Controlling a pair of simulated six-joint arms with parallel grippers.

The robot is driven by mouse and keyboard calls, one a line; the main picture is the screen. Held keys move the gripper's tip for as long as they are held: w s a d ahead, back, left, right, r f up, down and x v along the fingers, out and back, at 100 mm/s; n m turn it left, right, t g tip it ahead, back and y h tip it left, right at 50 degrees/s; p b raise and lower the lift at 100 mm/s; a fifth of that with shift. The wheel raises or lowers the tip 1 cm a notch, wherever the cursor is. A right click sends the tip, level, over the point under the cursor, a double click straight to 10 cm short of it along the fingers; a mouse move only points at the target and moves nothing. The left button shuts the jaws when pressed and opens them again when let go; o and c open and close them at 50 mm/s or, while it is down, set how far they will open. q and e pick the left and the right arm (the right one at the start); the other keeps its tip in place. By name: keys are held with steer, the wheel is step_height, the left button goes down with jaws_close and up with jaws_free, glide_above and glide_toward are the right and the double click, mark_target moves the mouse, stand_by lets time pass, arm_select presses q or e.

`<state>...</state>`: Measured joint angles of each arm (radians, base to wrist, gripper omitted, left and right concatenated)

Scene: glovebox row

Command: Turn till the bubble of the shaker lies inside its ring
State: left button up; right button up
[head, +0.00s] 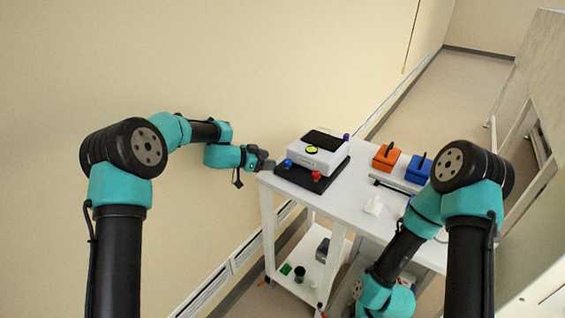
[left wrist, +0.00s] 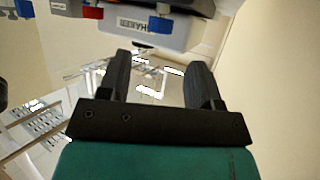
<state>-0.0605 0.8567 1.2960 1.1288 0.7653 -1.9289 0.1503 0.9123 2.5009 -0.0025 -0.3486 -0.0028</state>
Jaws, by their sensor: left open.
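The shaker (head: 325,160) is a white box with a dark top panel on a black base, at the left end of the white table. A small yellow-green bubble level (head: 311,150) sits on it; the bubble is too small to place against its ring. A blue knob (head: 288,163), a red knob (head: 316,175) and a purple knob (head: 346,137) stand around the base. My left gripper (head: 268,162) is open and empty, just left of the blue knob. In the left wrist view the shaker's labelled front (left wrist: 137,27) and blue knob (left wrist: 160,22) lie beyond the open fingers (left wrist: 158,68).
An orange case (head: 386,157) and a blue case (head: 418,168) stand right of the shaker on the white table (head: 345,205). A white piece (head: 373,206) stands near its front. Small items lie on the lower shelf (head: 300,262). The wall is behind my left arm.

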mark_target(286, 162)
arm_select(q)
steer(key=x, duration=0.7)
steer(key=shift+d+f, duration=0.1)
steer(key=c, duration=0.9)
steer(key=shift+c, duration=0.2)
steer(key=shift+s+d+n+t+y, duration=0.1)
steer(key=shift+s+n+t+y, duration=0.05)
steer(key=shift+n+t+y, duration=0.85)
steer(key=shift+n+t, duration=0.3)
steer(key=shift+n, duration=0.1)
steer(key=shift+s+d+n+t+y, duration=0.1)
steer(key=shift+n+t+y, duration=0.6)
steer(key=shift+n, duration=0.15)
steer(key=shift+s+d+n+t+y, duration=0.1)
steer(key=shift+n+t+y, duration=0.6)
steer(key=shift+n, duration=0.15)
